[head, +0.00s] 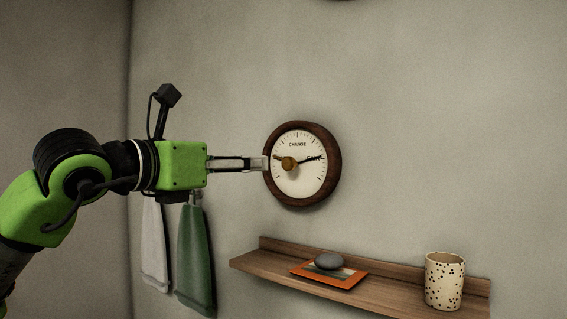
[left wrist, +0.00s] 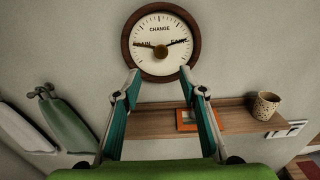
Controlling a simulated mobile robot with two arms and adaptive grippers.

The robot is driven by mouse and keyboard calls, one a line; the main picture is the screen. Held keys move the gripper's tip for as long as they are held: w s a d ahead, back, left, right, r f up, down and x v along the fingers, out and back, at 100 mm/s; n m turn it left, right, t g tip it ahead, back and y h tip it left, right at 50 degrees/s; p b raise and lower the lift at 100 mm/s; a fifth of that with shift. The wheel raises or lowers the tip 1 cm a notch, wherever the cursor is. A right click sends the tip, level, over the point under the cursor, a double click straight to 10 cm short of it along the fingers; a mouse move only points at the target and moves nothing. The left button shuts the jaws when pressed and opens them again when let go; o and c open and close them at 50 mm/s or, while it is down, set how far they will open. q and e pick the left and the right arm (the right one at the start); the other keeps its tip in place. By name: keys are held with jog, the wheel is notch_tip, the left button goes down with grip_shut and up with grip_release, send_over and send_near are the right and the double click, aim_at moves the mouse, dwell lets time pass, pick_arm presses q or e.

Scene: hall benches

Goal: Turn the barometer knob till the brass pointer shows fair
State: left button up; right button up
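The round barometer (head: 325,186) hangs on the wall, with a dark wooden rim and white face reading CHANGE at top and FAIR at right. It also shows in the left wrist view (left wrist: 160,68), where RAIN is partly readable at left. The brass knob (head: 289,163) sits at the dial's middle. A thin dark hand points right to FAIR. A shorter brownish pointer (head: 278,157) points left, toward RAIN. My left gripper (head: 263,163) is at the barometer's left rim in the head view. Its fingers (left wrist: 160,74) are spread and empty, apart from the knob. My right gripper is not in view.
A white towel (head: 153,245) and a green towel (head: 196,260) hang at left. The wall around the barometer is bare.

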aim_at(287, 162)
pick_arm(q)
jog(key=p+x, duration=0.5)
jog(key=x, duration=0.6)
jog(key=shift+w+d+r, duration=0.15)
jog(key=shift+d, duration=0.05)
jog(key=shift+w+d, duration=0.3)
jog(key=shift+w, duration=0.15)
jog(key=shift+f, duration=0.2)
grip_shut()
